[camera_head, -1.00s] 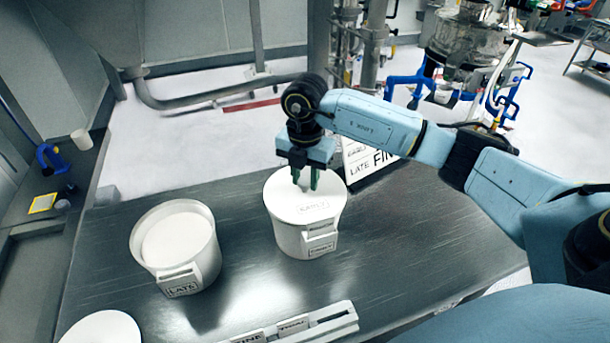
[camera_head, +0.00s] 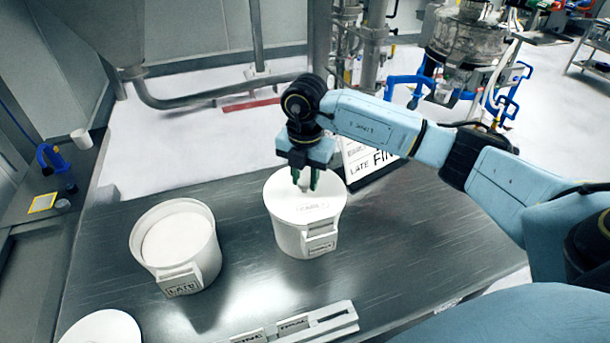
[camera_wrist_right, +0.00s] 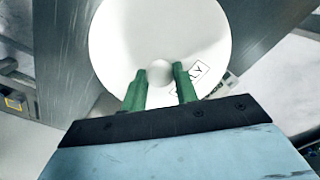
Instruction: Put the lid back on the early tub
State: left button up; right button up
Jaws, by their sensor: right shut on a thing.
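The early tub (camera_head: 306,238) is a white round tub standing on the dark metal table. Its white lid (camera_head: 318,207), with a label ending in "LY" in the wrist view, lies over the tub's top and looks level. My right gripper (camera_head: 304,184) reaches down onto the lid from above. In the right wrist view its green fingers (camera_wrist_right: 160,82) are shut on the small round knob (camera_wrist_right: 159,70) at the middle of the lid (camera_wrist_right: 125,40). Whether the lid is fully seated on the rim cannot be told. My left gripper is not in view.
An open late tub (camera_head: 188,277) with white powder stands to the left. Another white lid (camera_head: 103,327) lies at the table's front left. A labelled rack (camera_head: 315,324) lies at the front edge. A sign (camera_head: 368,158) stands behind the early tub.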

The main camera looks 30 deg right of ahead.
dwell(0.8)
jog(key=o, duration=1.5)
jog(key=shift+o, duration=0.2)
jog(key=shift+r+p, duration=2.7)
jog(key=shift+r, duration=0.8)
grip_shut()
